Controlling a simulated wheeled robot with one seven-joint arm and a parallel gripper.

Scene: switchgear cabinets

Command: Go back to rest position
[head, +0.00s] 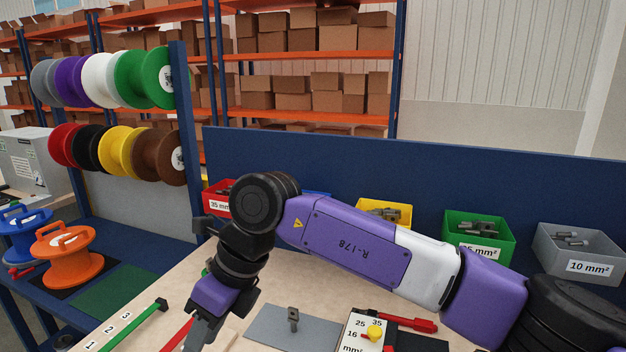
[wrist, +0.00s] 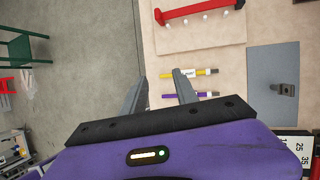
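My arm, purple and white, reaches from the lower right of the head view across the workbench (head: 290,265). My gripper (head: 203,332) points down at the bottom left of that view, above the bench's front part; its fingertips are partly cut off there. In the wrist view my gripper (wrist: 160,80) has its two grey fingers apart, with nothing between them. The fingers lie over the bench edge, with the floor (wrist: 90,70) to the left. A yellow marker-like piece (wrist: 200,72) and a purple one (wrist: 195,94) lie on the bench close to the right finger.
A grey plate (head: 270,328) with a lug (head: 293,318) and a dial board (head: 358,335) lie right of my gripper. A red rack (wrist: 200,12) lies beyond the fingers. Bins, including a green bin (head: 480,240) and grey bin (head: 585,258), line the back panel (head: 330,160).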

